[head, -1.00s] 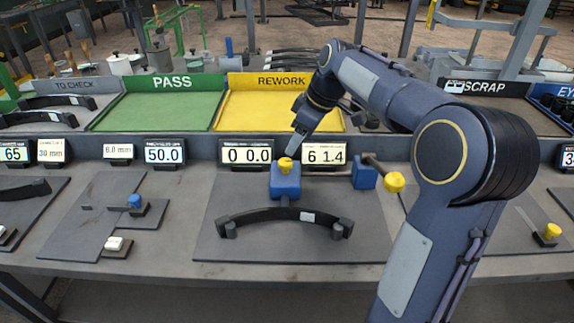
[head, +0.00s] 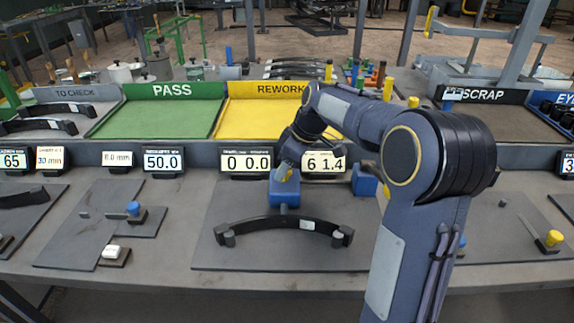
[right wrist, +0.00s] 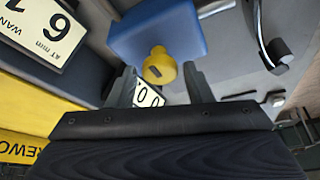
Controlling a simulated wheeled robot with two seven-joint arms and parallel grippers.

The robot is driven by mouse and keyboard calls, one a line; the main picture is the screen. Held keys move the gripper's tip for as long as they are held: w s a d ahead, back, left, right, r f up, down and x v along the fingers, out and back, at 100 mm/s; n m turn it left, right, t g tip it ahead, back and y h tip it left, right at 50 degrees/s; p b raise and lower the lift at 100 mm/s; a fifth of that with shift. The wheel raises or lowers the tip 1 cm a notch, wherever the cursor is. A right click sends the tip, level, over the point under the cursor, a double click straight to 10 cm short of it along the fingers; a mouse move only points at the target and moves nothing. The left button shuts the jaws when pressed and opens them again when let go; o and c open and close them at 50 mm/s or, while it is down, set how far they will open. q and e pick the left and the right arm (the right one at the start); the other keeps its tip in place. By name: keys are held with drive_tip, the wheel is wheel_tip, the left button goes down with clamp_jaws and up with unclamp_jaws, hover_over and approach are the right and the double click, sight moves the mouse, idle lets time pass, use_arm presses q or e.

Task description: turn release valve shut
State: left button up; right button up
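A blue block (head: 284,193) stands behind a black curved spring (head: 284,222) on the middle grey plate. A yellow knob (right wrist: 159,66) sticks out of this block in the right wrist view. No label marks it as the release valve. My right gripper (head: 287,171) is at the top of the block and hides most of the knob in the head view. In the right wrist view its two fingers (right wrist: 162,88) are apart, with the knob between and just beyond their tips. I cannot see contact. My left gripper is not in view.
A second blue block (head: 364,181) stands to the right, partly behind my right arm. Displays (head: 246,161) line the back of the bench. Behind them are the green PASS tray (head: 160,118) and yellow REWORK tray (head: 262,118). The bench front is clear.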

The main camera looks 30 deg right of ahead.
drive_tip(key=c, duration=0.7)
drive_tip(key=shift+m, duration=0.3)
drive_tip(key=m+p, duration=0.1)
drive_tip(key=m+h, duration=0.1)
drive_tip(key=m, duration=0.1)
drive_tip(key=shift+a+r+m+t+h+p, duration=0.15)
drive_tip(key=shift+m+t+h+p, duration=0.15)
drive_tip(key=shift+p, duration=0.05)
drive_tip(key=m+h+p, duration=0.2)
drive_tip(key=m, duration=0.3)
drive_tip(key=shift+a+p, duration=0.15)
drive_tip(key=shift+p, duration=0.2)
drive_tip(key=m+h+p, duration=0.1)
drive_tip(key=m, duration=0.3)
drive_tip(key=shift+a, duration=0.1)
drive_tip(key=m+g+h, duration=0.1)
drive_tip(key=m, duration=0.3)
drive_tip(key=shift+w+m+g+h, duration=0.1)
drive_tip(key=shift+m+g+h, duration=0.2)
drive_tip(key=shift+g+h, duration=0.1)
